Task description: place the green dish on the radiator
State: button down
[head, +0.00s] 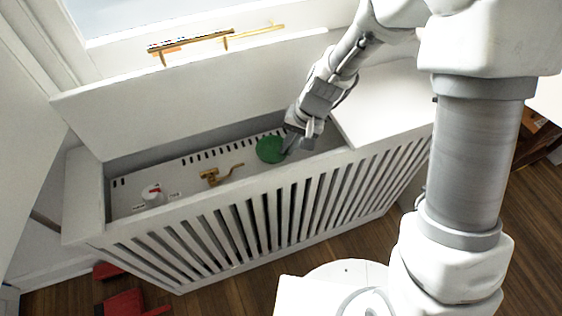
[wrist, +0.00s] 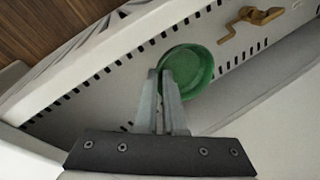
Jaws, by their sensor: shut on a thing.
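The green dish (head: 269,149) is round and shallow, inside the open top of the white radiator cover, over the slotted radiator top (head: 190,176). My gripper (head: 290,143) is shut on the dish's right edge in the head view. In the wrist view the dish (wrist: 188,70) lies at the tips of my gripper (wrist: 166,80), its near rim between the fingers. The slotted radiator surface (wrist: 110,95) is beneath it. I cannot tell whether the dish touches that surface.
A brass valve handle (head: 220,174) and a white knob (head: 153,194) stand on the radiator left of the dish. The raised lid (head: 180,95) is behind, the slatted front (head: 260,215) in front. A closed white top (head: 385,108) lies right. Free surface lies between dish and valve.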

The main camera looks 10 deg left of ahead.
jog(key=shift+s+a+f, duration=0.3)
jog(key=shift+a+f, duration=0.25)
jog(key=shift+a, duration=0.25)
jog(key=shift+f+b, duration=1)
jog(key=shift+f, duration=0.95)
jog(key=shift+f, duration=0.15)
jog(key=c, duration=1)
grip_release()
